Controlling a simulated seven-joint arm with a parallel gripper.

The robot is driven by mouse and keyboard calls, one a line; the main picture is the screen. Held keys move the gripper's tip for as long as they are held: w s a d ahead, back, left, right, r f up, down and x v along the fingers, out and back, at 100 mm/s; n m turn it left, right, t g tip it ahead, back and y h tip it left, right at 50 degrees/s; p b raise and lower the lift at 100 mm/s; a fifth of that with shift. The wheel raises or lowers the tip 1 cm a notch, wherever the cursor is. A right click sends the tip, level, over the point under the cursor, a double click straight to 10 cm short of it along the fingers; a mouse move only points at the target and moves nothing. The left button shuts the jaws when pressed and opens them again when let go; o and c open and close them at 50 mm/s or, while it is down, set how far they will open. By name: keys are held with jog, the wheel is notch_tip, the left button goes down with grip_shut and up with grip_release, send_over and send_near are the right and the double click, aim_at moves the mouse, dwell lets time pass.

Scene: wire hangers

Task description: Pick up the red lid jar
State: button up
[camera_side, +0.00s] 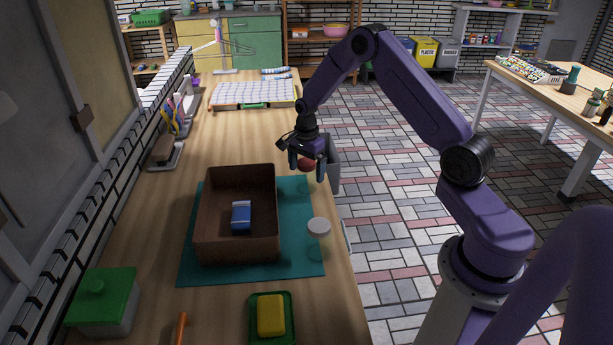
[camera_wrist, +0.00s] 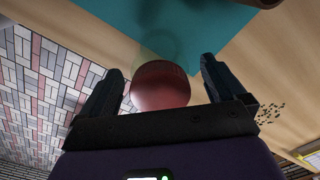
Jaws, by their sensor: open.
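The red lid jar shows mainly as its round red lid (camera_side: 307,164) near the right edge of the table, just beyond the mat. My gripper (camera_side: 307,173) is over it, pointing down, with one finger on each side of the lid. In the wrist view the red lid (camera_wrist: 160,88) lies between the two fingers of my gripper (camera_wrist: 161,68), with a gap visible on both sides. The gripper is open and holds nothing. The jar's clear body is faint in the wrist view and mostly hidden in the side view.
A clear jar with a pale lid (camera_side: 318,226) stands on the teal mat (camera_side: 300,195). A brown box (camera_side: 204,225) holding a blue-and-white item (camera_side: 241,217) is left of it. A yellow block (camera_side: 271,315) sits in a green tray in front. The table behind my gripper has bare room.

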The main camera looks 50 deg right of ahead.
jog(key=shift+f, duration=0.2)
jog(key=c, duration=1.2)
jog(key=shift+c, duration=0.2)
jog(key=shift+r, duration=0.1)
